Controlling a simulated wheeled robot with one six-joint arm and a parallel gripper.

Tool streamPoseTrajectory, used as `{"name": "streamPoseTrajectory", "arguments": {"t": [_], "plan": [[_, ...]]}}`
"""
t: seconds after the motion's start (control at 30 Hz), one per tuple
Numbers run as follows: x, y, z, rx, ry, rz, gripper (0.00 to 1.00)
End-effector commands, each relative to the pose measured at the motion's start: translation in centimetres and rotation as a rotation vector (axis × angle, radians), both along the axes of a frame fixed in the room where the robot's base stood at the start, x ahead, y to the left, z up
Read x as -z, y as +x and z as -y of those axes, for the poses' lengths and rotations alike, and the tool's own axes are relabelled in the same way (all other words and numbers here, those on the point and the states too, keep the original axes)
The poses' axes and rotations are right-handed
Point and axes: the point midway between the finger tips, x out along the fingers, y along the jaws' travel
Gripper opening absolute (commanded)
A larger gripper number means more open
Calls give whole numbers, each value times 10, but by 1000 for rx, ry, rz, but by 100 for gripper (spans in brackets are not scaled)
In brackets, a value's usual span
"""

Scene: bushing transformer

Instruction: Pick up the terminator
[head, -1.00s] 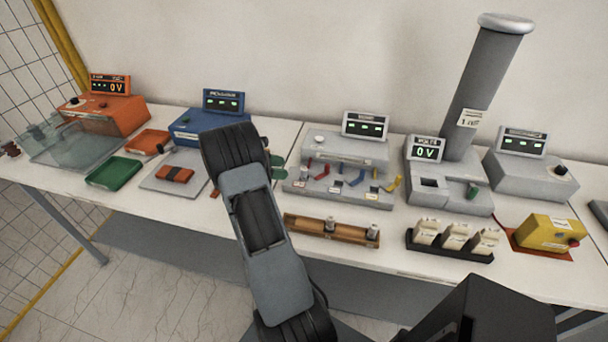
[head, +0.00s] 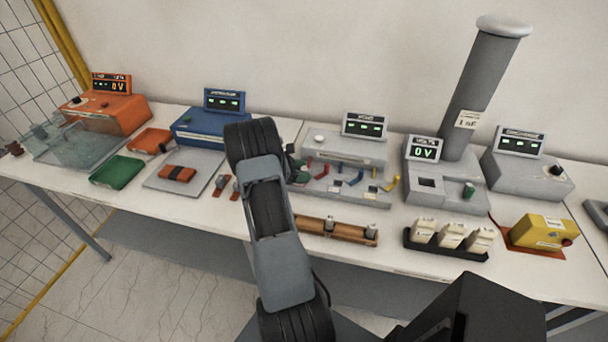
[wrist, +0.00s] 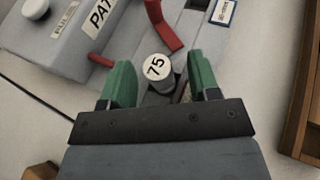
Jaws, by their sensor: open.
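The terminator (wrist: 157,70), a small grey cylinder with a white top marked "75", stands at the front of a grey patch unit (wrist: 58,45) in the wrist view. My gripper (wrist: 161,86) is open, with one green finger to the left of the terminator and one to the right. Gaps show between the fingers and the cylinder, and nothing is held. In the head view, the grey patch unit (head: 345,148) is at the middle of the table. My arm hides most of my gripper and the terminator there; only a bit of green finger shows.
A red lever (wrist: 166,28) rises just beyond the terminator. Blue and yellow levers (head: 391,182) stand farther right. A wooden rack (head: 340,231) with small cylinders lies in front. A black tray of white blocks (head: 446,246) is to its right.

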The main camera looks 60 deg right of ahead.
Motion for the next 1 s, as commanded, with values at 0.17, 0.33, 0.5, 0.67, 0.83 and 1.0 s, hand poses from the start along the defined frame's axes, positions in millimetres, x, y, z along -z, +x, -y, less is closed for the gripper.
{"name": "streamPoseTrajectory", "arguments": {"t": [0.17, 0.33, 0.5, 0.67, 0.83, 1.0], "plan": [[0, 0, 0, 0, 0, 0, 48], [0, 0, 0, 0, 0, 0, 32], [0, 0, 0, 0, 0, 0, 16], [0, 0, 0, 0, 0, 0, 2], [0, 0, 0, 0, -1, 1, 2], [-4, 1, 0, 1, -1, 1, 2]]}}
